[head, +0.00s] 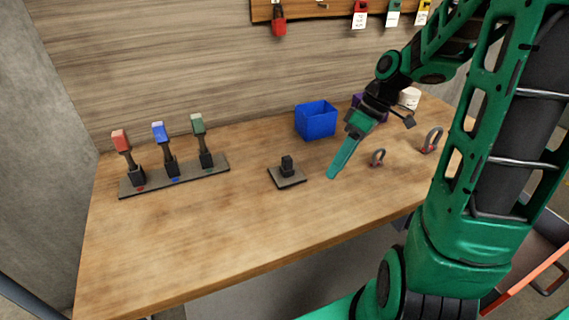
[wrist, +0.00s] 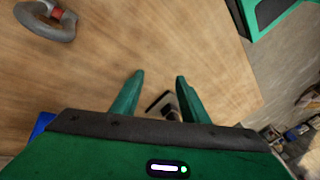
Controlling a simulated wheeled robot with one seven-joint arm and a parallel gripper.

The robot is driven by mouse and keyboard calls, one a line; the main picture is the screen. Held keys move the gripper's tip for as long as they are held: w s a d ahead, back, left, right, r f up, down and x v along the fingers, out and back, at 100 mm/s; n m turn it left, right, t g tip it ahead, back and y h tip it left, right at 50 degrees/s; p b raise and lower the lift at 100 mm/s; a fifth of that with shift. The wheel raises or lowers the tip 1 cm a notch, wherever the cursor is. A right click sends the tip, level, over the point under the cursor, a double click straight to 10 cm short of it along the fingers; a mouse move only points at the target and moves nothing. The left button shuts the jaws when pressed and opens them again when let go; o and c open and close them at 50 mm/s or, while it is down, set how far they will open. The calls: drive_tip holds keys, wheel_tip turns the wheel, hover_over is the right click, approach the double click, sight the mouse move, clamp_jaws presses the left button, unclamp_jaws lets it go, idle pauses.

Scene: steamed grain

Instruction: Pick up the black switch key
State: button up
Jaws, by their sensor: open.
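A small black upright piece (head: 287,165), which looks like the black switch key, stands on a flat dark plate (head: 289,180) near the middle of the table in the head view. My gripper (head: 332,176) is to the right of it, above the table, with its fingers pointing down and left. In the wrist view my gripper (wrist: 160,76) is open, with a gap between its fingertips and nothing held. A dark object with a pale edge (wrist: 162,103) shows between the fingers, partly hidden by the right finger; I cannot tell what it is.
A rack (head: 215,168) with red, blue and green-topped switches stands at left. A blue bin (head: 316,121) is behind. Metal shackles (head: 378,157) (head: 432,141) lie to the right. The table (head: 230,235) is clear in front.

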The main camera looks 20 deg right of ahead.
sight(283, 164)
drive_tip(key=w+a+n+y, duration=0.2)
drive_tip(key=w+n, duration=0.1)
drive_tip(key=w+a+n+y, duration=0.1)
drive_tip(key=n+y, duration=0.1)
drive_tip(key=shift+w+f, duration=0.25)
drive_tip(key=shift+w, duration=0.1)
drive_tip(key=n+y, duration=0.1)
drive_tip(key=w+a+r+n+y, duration=0.1)
drive_tip(key=n, duration=0.1)
drive_tip(key=n+y, duration=0.1)
drive_tip(key=shift+w+a+r, duration=0.25)
drive_tip(key=shift+a+r, duration=0.05)
drive_tip(key=shift+a, duration=0.05)
drive_tip(key=shift+a+r+n+y, duration=0.3)
drive_tip(key=shift+r+n+y, duration=0.3)
drive_tip(key=shift+n, duration=0.4)
drive_tip(key=shift+a+f, duration=0.1)
drive_tip(key=shift+a, duration=0.15)
drive_tip(key=x, duration=0.4)
drive_tip(key=shift+a, duration=0.2)
drive_tip(key=shift+x, duration=3)
drive_tip(key=shift+d+f, duration=0.1)
drive_tip(key=shift+f, duration=0.05)
clamp_jaws()
